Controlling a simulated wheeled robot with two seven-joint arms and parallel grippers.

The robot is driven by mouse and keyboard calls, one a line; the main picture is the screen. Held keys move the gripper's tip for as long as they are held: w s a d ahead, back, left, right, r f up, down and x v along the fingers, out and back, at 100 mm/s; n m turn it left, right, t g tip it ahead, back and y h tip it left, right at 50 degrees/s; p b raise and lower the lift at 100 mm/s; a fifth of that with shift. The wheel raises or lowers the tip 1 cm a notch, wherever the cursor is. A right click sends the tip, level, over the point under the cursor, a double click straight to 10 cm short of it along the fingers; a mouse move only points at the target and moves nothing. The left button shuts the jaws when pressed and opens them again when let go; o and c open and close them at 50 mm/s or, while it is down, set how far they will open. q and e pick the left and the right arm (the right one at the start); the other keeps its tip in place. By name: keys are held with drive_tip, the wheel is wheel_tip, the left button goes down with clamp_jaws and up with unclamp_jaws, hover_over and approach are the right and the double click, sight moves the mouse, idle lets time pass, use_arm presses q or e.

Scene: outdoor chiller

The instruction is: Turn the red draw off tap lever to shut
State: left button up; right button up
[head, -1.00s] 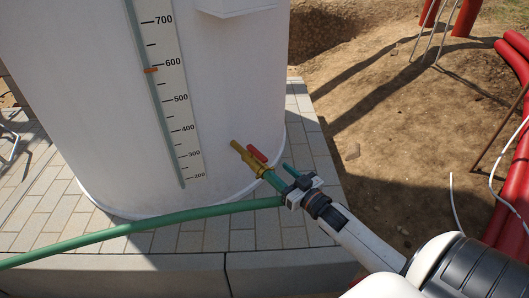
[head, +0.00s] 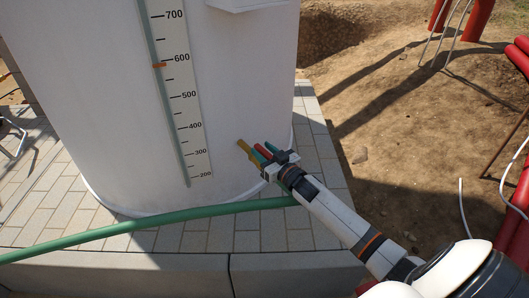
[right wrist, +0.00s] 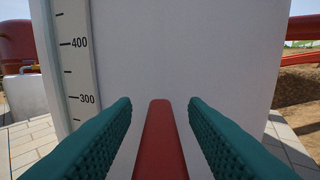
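The red tap lever (head: 263,152) sticks out from the brass tap (head: 243,146) low on the white tank. In the right wrist view the lever (right wrist: 160,145) runs straight ahead between the two teal fingers. My right gripper (head: 265,149) is at the lever, with one finger on each side of it. In the right wrist view the gripper (right wrist: 159,105) is open, with a gap between the lever and each finger. Much of the tap body is hidden by the gripper in the head view. My left gripper is not in view.
The white tank (head: 235,95) carries a level scale (head: 180,100) on its side. A green hose (head: 150,224) crosses in front of it over the paved plinth (head: 185,240). Red pipes (head: 515,200) lie at the right on bare soil.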

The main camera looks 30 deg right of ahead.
drive_tip(key=shift+c, duration=0.6)
clamp_jaws()
idle(0.7)
